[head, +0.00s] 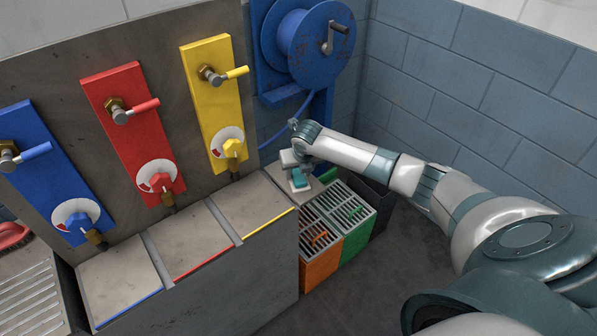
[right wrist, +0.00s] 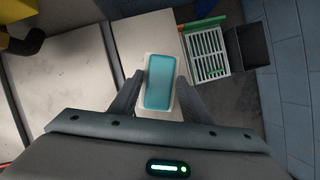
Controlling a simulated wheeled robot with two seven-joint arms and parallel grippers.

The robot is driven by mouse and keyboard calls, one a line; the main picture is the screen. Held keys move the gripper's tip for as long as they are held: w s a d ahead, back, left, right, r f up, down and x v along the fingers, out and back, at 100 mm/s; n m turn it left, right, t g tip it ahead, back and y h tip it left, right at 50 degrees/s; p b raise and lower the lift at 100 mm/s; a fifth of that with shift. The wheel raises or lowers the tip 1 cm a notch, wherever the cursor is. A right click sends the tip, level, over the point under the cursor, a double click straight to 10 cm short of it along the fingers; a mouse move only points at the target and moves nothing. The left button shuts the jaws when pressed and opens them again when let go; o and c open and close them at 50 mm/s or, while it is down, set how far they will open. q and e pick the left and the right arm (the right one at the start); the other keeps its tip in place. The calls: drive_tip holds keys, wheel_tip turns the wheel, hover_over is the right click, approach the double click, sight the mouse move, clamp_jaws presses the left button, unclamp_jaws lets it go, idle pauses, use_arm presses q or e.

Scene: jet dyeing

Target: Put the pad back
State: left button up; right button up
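The pad (head: 299,180) is a teal block on a pale base. In the head view it shows just below my right gripper (head: 294,164), by the pale ledge at the right end of the counter. In the right wrist view the pad (right wrist: 159,82) lies between the two dark fingers of my right gripper (right wrist: 158,90), one along each long side. Whether the fingers press on it or leave a narrow gap I cannot tell. Whether the pad touches the surface beneath is also unclear. My left gripper is not in view.
Orange (head: 319,270) and green (head: 355,247) bins with slatted tops stand right of the counter, with a dark bin (head: 382,207) beside them. Blue, red and yellow valve panels (head: 216,105) line the wall. A blue hose reel (head: 311,42) hangs behind my right arm.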

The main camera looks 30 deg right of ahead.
drive_tip(key=shift+o, duration=0.2)
drive_tip(key=shift+r, duration=0.15)
drive_tip(key=b+v, duration=0.2)
drive_tip(key=v, duration=1)
idle(0.6)
